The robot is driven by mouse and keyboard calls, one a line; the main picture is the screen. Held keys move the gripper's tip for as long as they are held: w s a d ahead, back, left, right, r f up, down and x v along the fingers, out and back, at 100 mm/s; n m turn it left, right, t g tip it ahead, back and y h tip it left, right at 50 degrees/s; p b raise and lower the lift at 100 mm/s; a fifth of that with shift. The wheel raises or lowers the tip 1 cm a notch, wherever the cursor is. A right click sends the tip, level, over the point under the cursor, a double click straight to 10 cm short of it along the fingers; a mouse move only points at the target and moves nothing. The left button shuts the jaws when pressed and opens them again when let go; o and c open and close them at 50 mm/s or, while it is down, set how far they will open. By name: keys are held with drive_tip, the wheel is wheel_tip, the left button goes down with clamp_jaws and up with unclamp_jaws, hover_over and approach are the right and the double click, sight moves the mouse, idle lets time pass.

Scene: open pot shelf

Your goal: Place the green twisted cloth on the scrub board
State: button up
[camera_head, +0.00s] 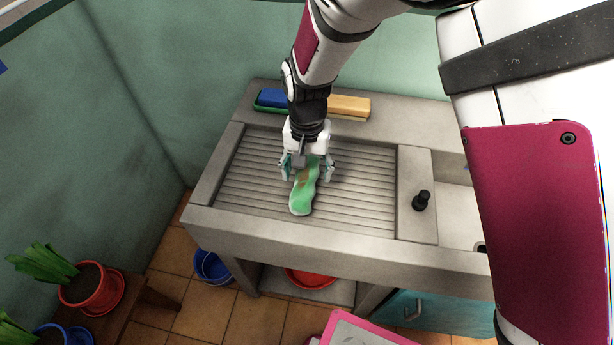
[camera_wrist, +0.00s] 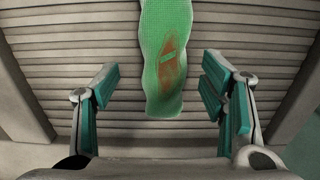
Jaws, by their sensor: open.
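The green twisted cloth (camera_head: 302,195) lies on the ridged scrub board (camera_head: 360,188) of the grey sink unit, below my gripper. In the wrist view the cloth (camera_wrist: 166,50) has a brown stain and lies lengthwise over the ridges of the board (camera_wrist: 105,45). My gripper (camera_head: 307,170) points down over the cloth's far part. In the wrist view its fingers (camera_wrist: 160,108) are spread wide, with the near end of the cloth between them and clear space on both sides. The fingers do not touch the cloth there. The cloth's far end is cut off in the wrist view.
A blue sponge (camera_head: 270,98) and a yellow sponge (camera_head: 348,105) lie on the back ledge. A black knob (camera_head: 421,200) stands right of the board, before the basin. A blue bucket (camera_head: 211,267) and a red basin (camera_head: 309,279) are below. Potted plants stand at lower left.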

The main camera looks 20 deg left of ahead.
sight(307, 178)
wheel_tip(307, 178, up, 9)
drive_tip(key=shift+f, duration=0.15)
drive_tip(key=d+r+m+t+y, duration=0.1)
drive_tip(key=d+r, duration=0.7)
drive_tip(key=d, duration=0.2)
drive_tip(key=d+r+t, duration=0.1)
drive_tip(key=d+r, duration=0.6)
drive_tip(key=d, duration=0.4)
drive_tip(key=s+d+r+m+t+h, duration=0.1)
drive_tip(key=s+d+r+t, duration=0.1)
drive_tip(key=s+d, duration=1.2)
drive_tip(key=d+r, duration=0.1)
drive_tip(key=d, duration=0.2)
drive_tip(key=shift+r+m+t, duration=0.15)
drive_tip(key=shift+m+t, duration=0.15)
drive_tip(key=shift+m, duration=0.1)
